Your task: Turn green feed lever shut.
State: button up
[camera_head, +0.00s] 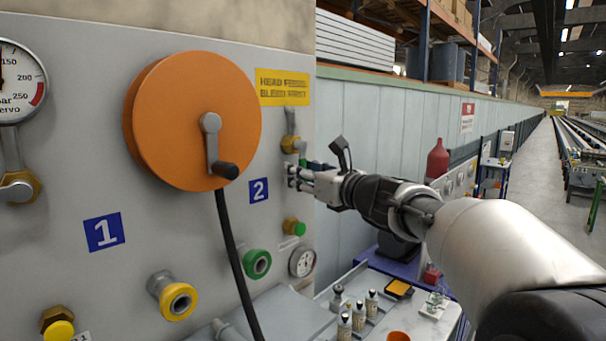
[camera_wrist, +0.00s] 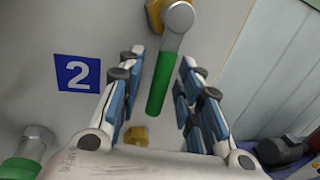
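The green feed lever (camera_wrist: 160,88) shows in the wrist view with a grey metal arm and a green grip. It hangs down, slightly tilted, from a brass valve body (camera_wrist: 154,14). My gripper (camera_wrist: 163,58) is open, with blue-padded fingers on either side of the lever and visible gaps to both. In the head view my gripper (camera_head: 291,176) is at the grey panel, right of the blue "2" plate, below the brass valve (camera_head: 292,145). Only a small green part of the lever (camera_head: 304,162) shows there; the rest is hidden by the fingers.
An orange hose reel (camera_head: 180,115) with a crank and black hose stands out left of my gripper. Below are a green-ringed port (camera_head: 257,263) and a small gauge (camera_head: 302,262). A bench (camera_head: 415,320) with bottles is lower right. The panel's right edge is close to my gripper.

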grip_shut()
jog(key=shift+b, duration=0.3)
dwell(0.5)
jog(key=shift+w+d+r+n+g+y+b, duration=0.2)
jog(key=shift+w+d+r+n+y+b, duration=0.7)
jog(key=shift+n, duration=2.5)
jog(key=shift+w+d+r+n+g+y+b, duration=0.2)
jog(key=shift+w+d+r+n+y+b, duration=0.5)
jog(key=shift+n, duration=2.7)
jog(key=shift+w+d+r+n+g+y+b, duration=0.4)
jog(key=shift+w+r+n+b, duration=0.7)
jog(key=shift+n, duration=2.3)
jog(key=shift+s+a+r, duration=0.15)
jog(key=shift+s+r, duration=0.1)
jog(key=shift+s, duration=0.05)
jog(key=shift+o, duration=0.6)
grip_release()
jog(key=shift+r, duration=0.1)
